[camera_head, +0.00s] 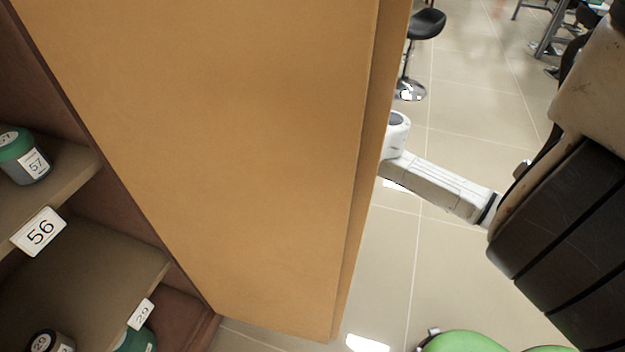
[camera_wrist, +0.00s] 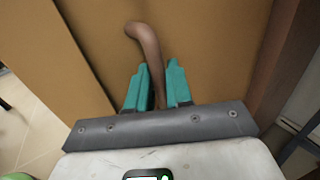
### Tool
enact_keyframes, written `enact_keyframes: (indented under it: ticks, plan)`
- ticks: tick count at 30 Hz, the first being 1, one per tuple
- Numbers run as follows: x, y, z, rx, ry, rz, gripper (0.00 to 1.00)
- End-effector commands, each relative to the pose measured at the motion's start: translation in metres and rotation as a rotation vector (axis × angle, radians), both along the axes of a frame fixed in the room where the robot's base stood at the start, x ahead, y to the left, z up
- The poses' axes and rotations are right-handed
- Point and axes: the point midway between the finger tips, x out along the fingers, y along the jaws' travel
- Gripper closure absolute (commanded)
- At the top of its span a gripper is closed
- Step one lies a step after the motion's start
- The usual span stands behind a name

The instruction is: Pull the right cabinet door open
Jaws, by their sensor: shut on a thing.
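The wooden cabinet door (camera_head: 230,130) fills the middle of the head view and stands open, swung out from the cabinet. Its face also fills much of the wrist view (camera_wrist: 215,35). In the wrist view, a brown curved handle (camera_wrist: 145,38) runs down the door between the teal fingers of my gripper (camera_wrist: 158,75). The gripper is shut on the handle. In the head view the gripper and handle are hidden behind the door.
Inside the cabinet at left are shelves (camera_head: 75,165) with number labels and several jars, one with a green lid (camera_head: 15,143). A black stool (camera_head: 427,22) stands on the tiled floor (camera_head: 460,110). A green seat (camera_head: 462,342) is at the bottom.

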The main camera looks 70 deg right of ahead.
Motion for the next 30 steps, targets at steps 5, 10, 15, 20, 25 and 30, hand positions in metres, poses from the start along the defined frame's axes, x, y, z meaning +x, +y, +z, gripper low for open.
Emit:
enact_keyframes:
  ticks: [5,10,15,20,25,30]
  plan:
    - [0.003,0.001,-0.002,-0.003,0.002,-0.004,1.00]
    - [0.003,0.001,-0.002,-0.002,0.001,-0.004,0.66]
    - [0.002,0.001,-0.001,-0.001,0.001,-0.003,0.64]
    - [0.000,-0.003,-0.001,-0.001,0.002,-0.003,0.64]
    - [-0.011,-0.021,-0.001,-0.002,0.004,-0.005,0.64]
    - [-0.027,-0.051,-0.001,-0.002,0.004,-0.005,0.64]
